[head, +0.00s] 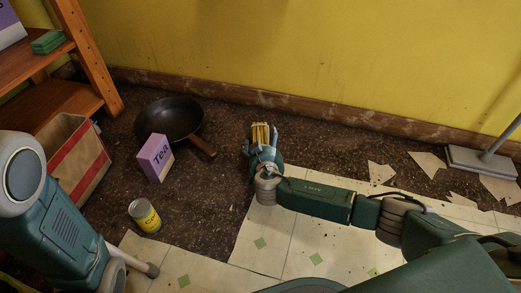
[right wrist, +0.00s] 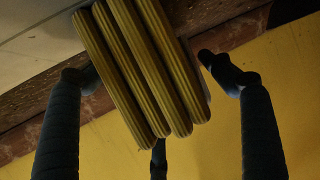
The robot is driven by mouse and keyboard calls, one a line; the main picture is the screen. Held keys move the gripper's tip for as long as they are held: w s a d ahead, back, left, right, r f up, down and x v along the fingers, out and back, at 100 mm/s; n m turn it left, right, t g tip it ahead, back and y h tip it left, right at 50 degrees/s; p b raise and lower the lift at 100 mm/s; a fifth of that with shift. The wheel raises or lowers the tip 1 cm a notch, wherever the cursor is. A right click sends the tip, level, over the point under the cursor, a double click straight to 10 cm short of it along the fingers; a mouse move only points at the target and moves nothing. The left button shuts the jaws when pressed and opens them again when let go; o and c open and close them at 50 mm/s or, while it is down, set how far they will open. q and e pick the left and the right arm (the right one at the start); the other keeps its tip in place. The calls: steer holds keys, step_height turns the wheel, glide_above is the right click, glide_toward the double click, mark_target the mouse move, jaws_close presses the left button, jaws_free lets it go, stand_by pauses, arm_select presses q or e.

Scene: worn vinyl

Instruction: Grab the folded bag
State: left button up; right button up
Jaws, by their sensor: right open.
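A yellow ribbed bundle of several parallel folds (head: 261,133), which I take for the folded bag, is near the wall, beyond the end of my right arm. It also fills the middle of the right wrist view (right wrist: 140,70). My right gripper (head: 262,142) is open, with its dark fingers around the bundle. In the wrist view the fingers (right wrist: 152,85) stand on both sides of it, with a third finger below; whether any touches it I cannot tell. My left arm shows at the left edge, but its gripper is not clearly in view.
A black pan (head: 168,118), a purple tea box (head: 155,158) and a yellow-labelled can (head: 145,217) stand on the floor at left. A paper bag (head: 85,165) stands by the wooden shelf (head: 88,55). Loose tile pieces (head: 381,173) and a broom (head: 480,161) are at right.

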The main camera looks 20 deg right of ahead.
steer(key=c, duration=1.3)
steer(key=shift+r, duration=0.1)
